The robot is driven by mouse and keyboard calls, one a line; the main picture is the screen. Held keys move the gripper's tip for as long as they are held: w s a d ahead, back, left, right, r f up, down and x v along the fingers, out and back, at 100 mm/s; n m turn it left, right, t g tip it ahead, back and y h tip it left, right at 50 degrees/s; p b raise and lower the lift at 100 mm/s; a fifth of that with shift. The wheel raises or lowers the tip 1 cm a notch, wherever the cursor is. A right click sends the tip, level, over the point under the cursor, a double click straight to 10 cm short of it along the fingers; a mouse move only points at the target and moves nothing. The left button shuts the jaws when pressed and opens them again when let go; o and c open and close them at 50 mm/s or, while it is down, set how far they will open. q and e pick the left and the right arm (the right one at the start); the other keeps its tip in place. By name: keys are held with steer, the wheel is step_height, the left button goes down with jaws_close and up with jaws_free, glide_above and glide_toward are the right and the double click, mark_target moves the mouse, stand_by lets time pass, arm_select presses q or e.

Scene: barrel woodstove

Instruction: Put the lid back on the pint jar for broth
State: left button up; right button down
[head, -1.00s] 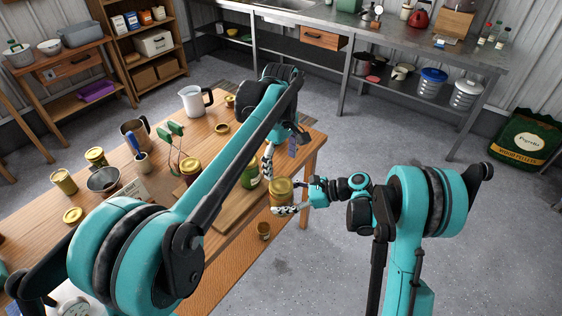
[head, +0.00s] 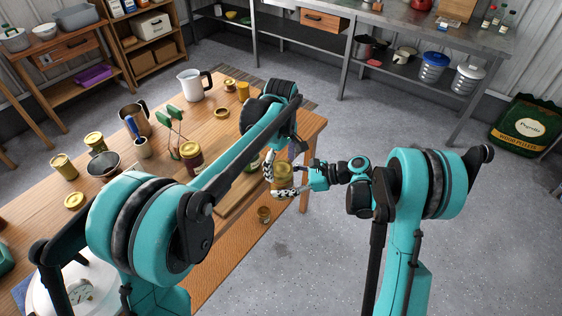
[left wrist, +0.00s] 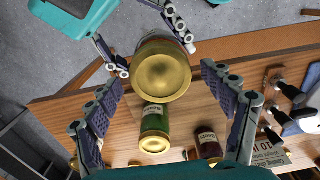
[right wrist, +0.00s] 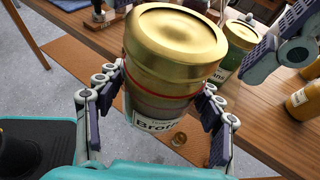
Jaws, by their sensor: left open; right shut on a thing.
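The pint jar, labelled "Broth" (right wrist: 155,122), is gripped by my right gripper (head: 285,192), which is shut around its side. A gold lid (right wrist: 175,40) sits on top of the jar, with a thin red line below its band; whether it is tightened I cannot tell. The lid faces my left wrist camera (left wrist: 163,77). My left gripper (left wrist: 170,95) is open, its fingers apart to either side below the lid and not closed on it. In the head view the jar (head: 283,178) is held off the table's front right edge, close by the left fingers.
The wooden table (head: 235,195) holds a dark red jar (head: 190,155), a green jar (left wrist: 155,120), loose gold lids (head: 75,200), a white pitcher (head: 193,85) and several other items. The floor to the right is open.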

arm_select(q)
steer(key=c, duration=1.2)
steer(key=m, duration=0.9)
steer(key=shift+m, duration=0.3)
steer(key=m, duration=1.1)
steer(key=shift+w, duration=0.1)
steer(key=o, duration=1.4)
steer(key=shift+c, duration=0.2)
